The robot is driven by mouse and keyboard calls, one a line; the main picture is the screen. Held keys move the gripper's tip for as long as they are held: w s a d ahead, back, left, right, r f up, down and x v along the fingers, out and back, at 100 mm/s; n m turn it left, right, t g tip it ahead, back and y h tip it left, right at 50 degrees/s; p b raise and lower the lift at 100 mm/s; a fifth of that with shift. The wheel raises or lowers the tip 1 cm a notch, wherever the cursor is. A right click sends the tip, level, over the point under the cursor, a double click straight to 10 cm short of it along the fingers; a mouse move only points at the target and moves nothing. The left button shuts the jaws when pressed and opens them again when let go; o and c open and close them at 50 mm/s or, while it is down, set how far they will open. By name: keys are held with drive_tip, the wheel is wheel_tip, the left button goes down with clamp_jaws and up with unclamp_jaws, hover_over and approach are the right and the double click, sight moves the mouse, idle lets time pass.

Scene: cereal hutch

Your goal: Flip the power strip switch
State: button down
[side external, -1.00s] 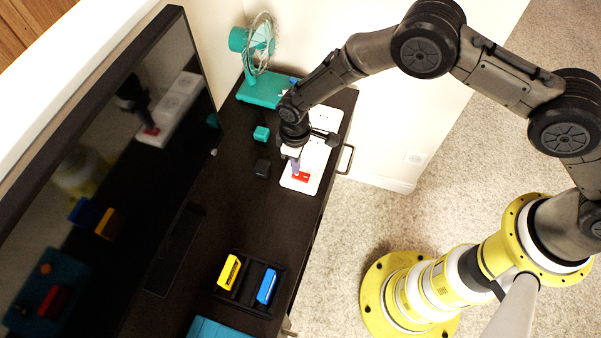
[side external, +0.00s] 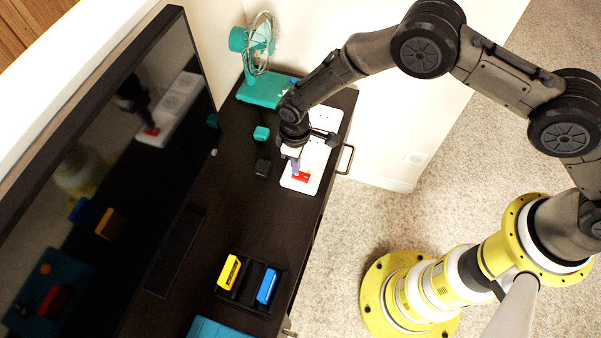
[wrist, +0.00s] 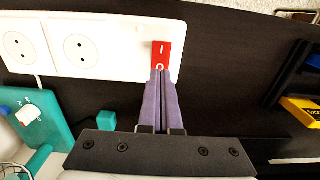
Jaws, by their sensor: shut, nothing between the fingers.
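The white power strip (wrist: 111,45) lies on the dark cabinet top and also shows in the side view (side external: 314,160). Its red switch (wrist: 161,51) is at one end, with a line mark and a circle mark; it also shows in the side view (side external: 301,176). My gripper (wrist: 160,75) is shut and empty, its purple fingers together. The fingertips are at the circle-marked end of the switch and appear to touch it. They hide a little of that end.
A teal fan (side external: 262,90) stands behind the strip. A teal cube plug (side external: 261,133) and a black one (side external: 262,168) lie left of it. A black tray (side external: 250,287) holds yellow and blue items. A large dark screen (side external: 110,170) stands at left.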

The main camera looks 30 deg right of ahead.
drive_tip(key=shift+f, duration=0.95)
idle(0.5)
drive_tip(key=shift+r, duration=3.55)
